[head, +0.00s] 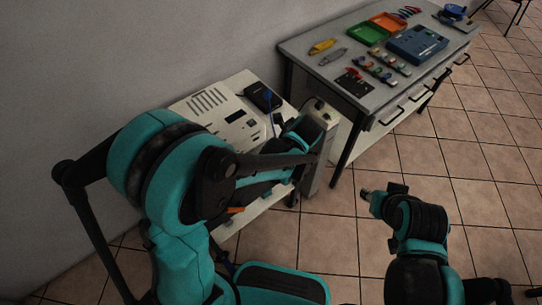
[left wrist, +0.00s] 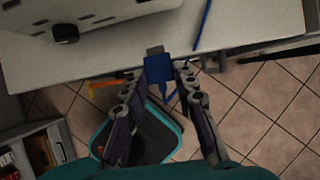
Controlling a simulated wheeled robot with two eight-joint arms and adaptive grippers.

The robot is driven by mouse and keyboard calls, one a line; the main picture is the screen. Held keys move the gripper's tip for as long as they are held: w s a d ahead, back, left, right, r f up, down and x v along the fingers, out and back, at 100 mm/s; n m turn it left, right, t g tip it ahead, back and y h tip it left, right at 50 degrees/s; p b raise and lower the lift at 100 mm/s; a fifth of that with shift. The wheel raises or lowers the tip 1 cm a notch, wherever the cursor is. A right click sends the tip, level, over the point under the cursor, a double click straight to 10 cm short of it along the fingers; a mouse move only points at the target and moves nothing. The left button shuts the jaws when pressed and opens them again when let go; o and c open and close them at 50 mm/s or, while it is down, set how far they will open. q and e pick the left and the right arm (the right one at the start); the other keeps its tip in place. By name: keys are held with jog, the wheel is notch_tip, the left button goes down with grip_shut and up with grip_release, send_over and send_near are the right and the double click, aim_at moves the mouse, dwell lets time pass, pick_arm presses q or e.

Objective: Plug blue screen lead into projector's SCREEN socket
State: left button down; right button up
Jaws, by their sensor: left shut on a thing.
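The blue plug (left wrist: 158,70) of the screen lead, with a grey metal tip, is between the fingertips of my left gripper (left wrist: 160,77), which is shut on it. In the left wrist view the plug is at the trolley top's front edge, tip towards the trolley. The pale projector (head: 225,118) stands on the trolley; its lower side and dark round lens show at upper left in the left wrist view (left wrist: 95,15). The SCREEN socket cannot be made out. My left forearm hides the left fingertips in the head view. My right gripper (head: 369,197) is small and unclear, over the floor.
A black box (head: 258,95) with a blue cable (head: 271,122) is behind the projector on the white trolley (head: 240,222). An orange item (left wrist: 105,85) is at the trolley's front edge. A grey workbench (head: 300,50) with trays and tools stands at the back right.

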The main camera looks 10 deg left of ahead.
pick_arm(q)
jog(key=shift+w+a, duration=0.35)
jog(key=shift+w, duration=0.15)
jog(key=shift+w+a, duration=0.55)
jog(key=shift+a, duration=0.2)
jog(key=shift+w+a, duration=0.5)
jog(key=shift+a, duration=0.25)
jog(key=shift+w+a, duration=0.7)
jog(key=shift+a, duration=0.1)
jog(key=c, duration=1.1)
grip_release()
jog(key=shift+c, duration=0.2)
jog(key=v, duration=1.2)
jog(key=s+a+n+t+h, duration=0.2)
jog(key=s+n, duration=0.5)
jog(key=n, duration=0.5)
jog(key=s+a+n+t+h, duration=0.2)
jog(key=s+n, duration=0.6)
jog(key=n, duration=0.5)
jog(key=shift+a+r+n, duration=0.3)
jog(key=shift+a, duration=0.45)
